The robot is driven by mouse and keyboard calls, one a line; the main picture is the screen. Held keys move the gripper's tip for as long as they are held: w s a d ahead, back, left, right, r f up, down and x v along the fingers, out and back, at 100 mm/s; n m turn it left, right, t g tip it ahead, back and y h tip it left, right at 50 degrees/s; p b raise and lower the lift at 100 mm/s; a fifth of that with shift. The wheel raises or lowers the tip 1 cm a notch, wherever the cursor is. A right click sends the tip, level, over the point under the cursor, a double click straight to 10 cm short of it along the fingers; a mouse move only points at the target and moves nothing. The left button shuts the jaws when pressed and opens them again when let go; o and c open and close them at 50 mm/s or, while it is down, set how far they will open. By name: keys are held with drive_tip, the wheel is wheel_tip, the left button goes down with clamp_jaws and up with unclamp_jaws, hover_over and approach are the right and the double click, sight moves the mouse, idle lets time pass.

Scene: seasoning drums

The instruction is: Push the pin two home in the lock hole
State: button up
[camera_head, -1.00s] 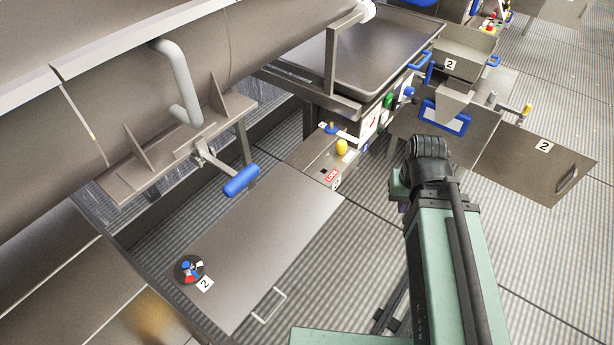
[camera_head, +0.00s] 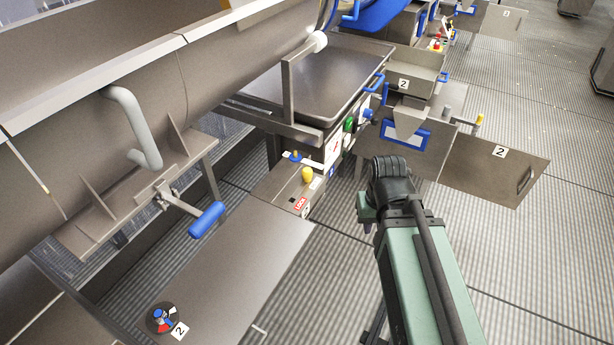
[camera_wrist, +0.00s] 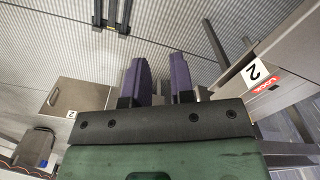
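A box top with a red LOCK label (camera_head: 301,203) stands left of my arm in the head view. A yellow knob (camera_head: 308,174) stands upright on it, with a small dark spot, perhaps the lock hole (camera_head: 294,182), beside it. A smaller blue and yellow piece (camera_head: 296,155) is behind; I cannot tell which is pin two. In the wrist view, the LOCK label (camera_wrist: 265,85) and a number 2 plate (camera_wrist: 255,72) are at the right. My gripper (camera_wrist: 160,65) has two purple fingers apart with nothing between them. Its fingers are mostly hidden behind my arm in the head view.
A large steel drum (camera_head: 70,120) with a blue-handled crank (camera_head: 206,219) fills the left. A flat steel panel (camera_head: 225,265) lies in front of the box. A tray (camera_head: 320,80) is behind it, and an open number 2 door (camera_head: 490,165) is at the right. Ribbed floor lies free at right.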

drive_tip(key=o, duration=0.7)
drive_tip(key=m+t+y+b, duration=0.9)
drive_tip(key=m+y+b, duration=0.7)
drive_tip(key=m+b, duration=0.6)
approach(307, 170)
drive_tip(key=w+a, duration=0.1)
drive_tip(key=a, duration=0.2)
drive_tip(key=w+a+m+p, duration=0.1)
drive_tip(key=w+a, duration=0.1)
drive_tip(key=w+a+m, duration=0.1)
drive_tip(key=w+a, duration=0.1)
drive_tip(key=a, duration=0.1)
drive_tip(key=shift+a+f+p, duration=0.1)
drive_tip(key=shift+a+p, duration=0.25)
drive_tip(key=shift+p, duration=0.05)
drive_tip(key=shift+c, duration=0.3)
